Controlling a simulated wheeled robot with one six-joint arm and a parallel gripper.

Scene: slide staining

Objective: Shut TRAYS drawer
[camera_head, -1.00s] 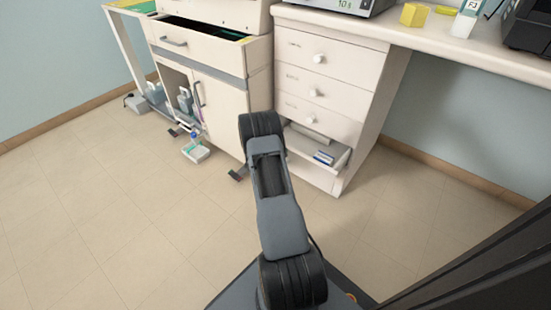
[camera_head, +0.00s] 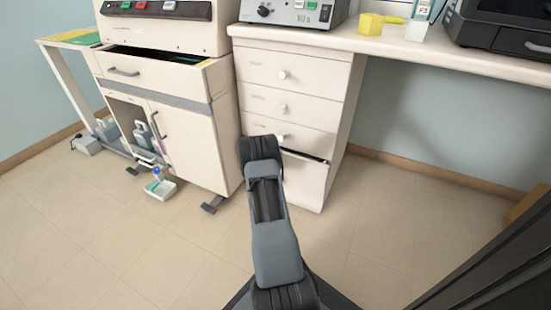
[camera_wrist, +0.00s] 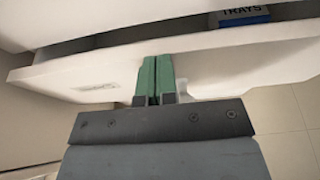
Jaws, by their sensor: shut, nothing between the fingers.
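The bottom drawer (camera_head: 306,180) of the white cabinet stands slightly out, with a narrow dark gap along its top edge. In the wrist view its pale front (camera_wrist: 90,82) bears a small label too blurred to read. A blue and white box marked TRAYS (camera_wrist: 243,16) lies inside, seen through the gap. My gripper (camera_wrist: 154,62) is shut and empty, its green fingers against or just before the drawer front, beside a partly hidden white knob (camera_wrist: 196,85). I cannot tell if they touch. In the head view my arm hides the gripper.
The upper drawers (camera_head: 284,75) of the cabinet are shut. A small white tray with a bottle (camera_head: 160,187) sits on the floor.

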